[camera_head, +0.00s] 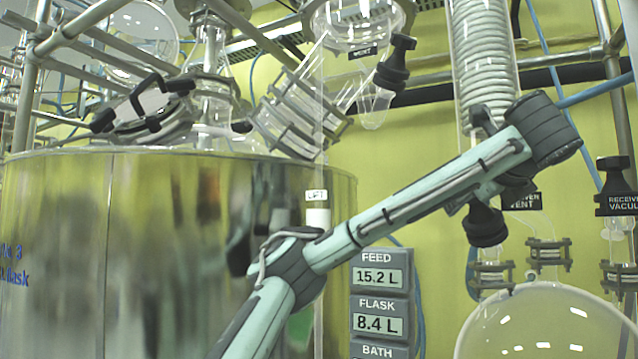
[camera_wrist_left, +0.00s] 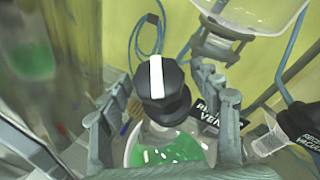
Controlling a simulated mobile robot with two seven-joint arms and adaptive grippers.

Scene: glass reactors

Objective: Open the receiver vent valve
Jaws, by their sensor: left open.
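The receiver vent valve has a black knob (camera_wrist_left: 160,85) with a white stripe on top, seen in the left wrist view. Its "VENT" label (camera_wrist_left: 212,122) is just to the right, partly covered by a finger. My left gripper (camera_wrist_left: 168,88) is open, with one finger on each side of the knob; I cannot tell whether either touches it. In the head view a black knob (camera_head: 485,224) shows below my left wrist, beside the partly hidden vent label (camera_head: 522,202). My left fingers are mostly hidden there by my arm. My right gripper is not in view.
The receiver vacuum label (camera_head: 620,204) and its black knob stand to the right. A round glass flask (camera_head: 550,325) is below and a coiled glass condenser (camera_head: 482,55) above. A large metal bath (camera_head: 110,255) fills the left. Display panels (camera_head: 378,300) hang in the middle.

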